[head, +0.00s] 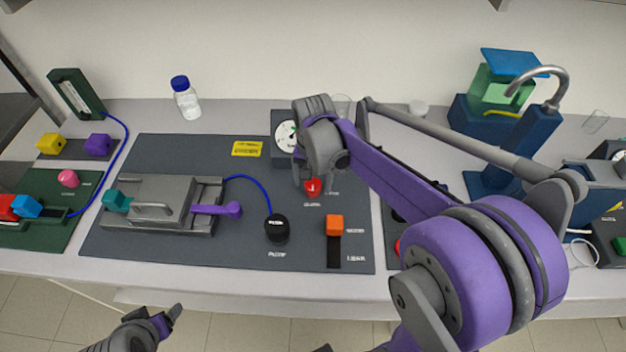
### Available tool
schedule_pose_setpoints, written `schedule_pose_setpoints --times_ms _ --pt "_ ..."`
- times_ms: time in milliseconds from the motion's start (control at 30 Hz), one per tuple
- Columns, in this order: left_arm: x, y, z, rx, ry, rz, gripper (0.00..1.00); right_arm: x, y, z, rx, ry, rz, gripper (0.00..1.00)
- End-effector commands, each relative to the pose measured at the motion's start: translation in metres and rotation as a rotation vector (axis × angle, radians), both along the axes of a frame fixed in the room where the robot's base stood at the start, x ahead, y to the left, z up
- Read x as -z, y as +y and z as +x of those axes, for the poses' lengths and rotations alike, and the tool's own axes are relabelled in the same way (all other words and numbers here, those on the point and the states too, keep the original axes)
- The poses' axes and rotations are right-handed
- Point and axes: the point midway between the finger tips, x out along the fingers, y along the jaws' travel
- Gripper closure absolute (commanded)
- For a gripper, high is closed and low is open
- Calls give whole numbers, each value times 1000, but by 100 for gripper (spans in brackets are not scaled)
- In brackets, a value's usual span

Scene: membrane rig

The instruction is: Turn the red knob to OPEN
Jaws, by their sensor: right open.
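The red knob (313,189) sits on the dark grey panel, below the round gauge. A small white mark shows on it, but its labels are too small to read. My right gripper (313,184) is open and points down over the knob, with the fingers to either side of it. I cannot tell whether they touch it. The gripper body hides the area just behind the knob. My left gripper (172,318) is low at the bottom left, off the front of the bench, and far from the knob. Its jaw opening cannot be made out.
The panel (140,246) also carries a gauge (286,136), a black knob (277,229), an orange slider block (335,225) and a grey clamp fixture (150,208) with a purple lever (218,209). A bottle (186,101) stands behind. My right arm covers the bench's right middle.

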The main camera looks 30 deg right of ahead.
Motion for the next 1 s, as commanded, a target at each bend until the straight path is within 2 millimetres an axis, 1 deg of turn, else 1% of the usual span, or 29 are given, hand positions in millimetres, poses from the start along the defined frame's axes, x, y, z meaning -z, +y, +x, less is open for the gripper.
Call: schedule_pose_setpoints --times_ms 67,100,267,400,467,500,567,767,1000 --pt "0 0 0 0 0 0 25 0 0 0 0 0 0 17" --pt "0 0 0 0 0 0 25 0 0 0 0 0 0 18" --pt "0 0 0 0 0 0 25 0 0 0 0 0 0 47" --pt "0 0 0 0 0 0 25 0 0 0 0 0 0 72" --pt "0 0 0 0 0 0 25 0 0 0 0 0 0 83" --pt "0 0 0 0 0 0 25 -1 0 0 0 0 0 90" --pt "0 0 0 0 0 0 25 -1 0 0 0 0 0 100" --pt "0 0 0 0 0 0 25 0 0 0 -11 0 0 100" --pt "4 0 -2 0 3 0 25 0 0 0 -100 0 0 100"
